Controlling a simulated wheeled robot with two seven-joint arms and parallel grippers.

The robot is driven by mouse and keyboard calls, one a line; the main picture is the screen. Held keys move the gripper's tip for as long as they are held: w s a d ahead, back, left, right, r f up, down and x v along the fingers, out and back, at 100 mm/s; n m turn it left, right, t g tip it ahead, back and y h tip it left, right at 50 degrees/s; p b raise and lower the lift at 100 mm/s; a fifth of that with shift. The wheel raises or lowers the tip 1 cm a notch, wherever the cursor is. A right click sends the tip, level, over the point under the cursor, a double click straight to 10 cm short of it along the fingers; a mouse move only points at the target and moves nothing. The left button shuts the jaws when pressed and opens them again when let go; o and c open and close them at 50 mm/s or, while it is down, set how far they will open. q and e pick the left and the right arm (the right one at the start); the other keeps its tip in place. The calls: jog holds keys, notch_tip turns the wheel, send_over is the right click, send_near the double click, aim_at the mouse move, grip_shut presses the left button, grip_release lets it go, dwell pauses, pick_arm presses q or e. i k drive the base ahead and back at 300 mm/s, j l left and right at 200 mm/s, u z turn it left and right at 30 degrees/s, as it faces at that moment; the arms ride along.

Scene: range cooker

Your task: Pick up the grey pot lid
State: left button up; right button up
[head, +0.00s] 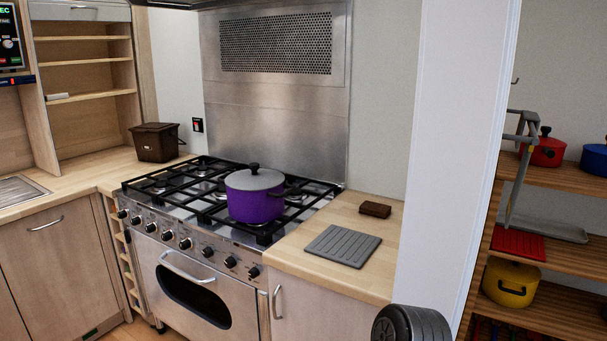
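The grey pot lid (254,180) sits on a purple pot (256,205) and has a black knob on top. The pot stands on the black grates at the right side of the range cooker (190,262). Neither gripper can be made out in the head view. A dark rounded part at the bottom right edge looks like part of my own body.
A grey ridged mat (343,246) and a small brown block (375,209) lie on the wooden counter right of the cooker. A brown bin (154,143) stands on the left counter. A white wall edge (455,150) separates shelves holding red, blue and yellow pots.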

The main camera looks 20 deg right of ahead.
aim_at(255, 178)
jog(key=i+j+z, duration=0.5)
jog(key=j+z, duration=0.25)
jog(key=i+j+z, duration=0.15)
jog(key=j+z, duration=0.2)
jog(key=i+j+z, duration=0.1)
jog(key=j+z, duration=0.65)
jog(key=j, duration=0.15)
jog(key=j+z, duration=0.35)
jog(key=j, duration=0.15)
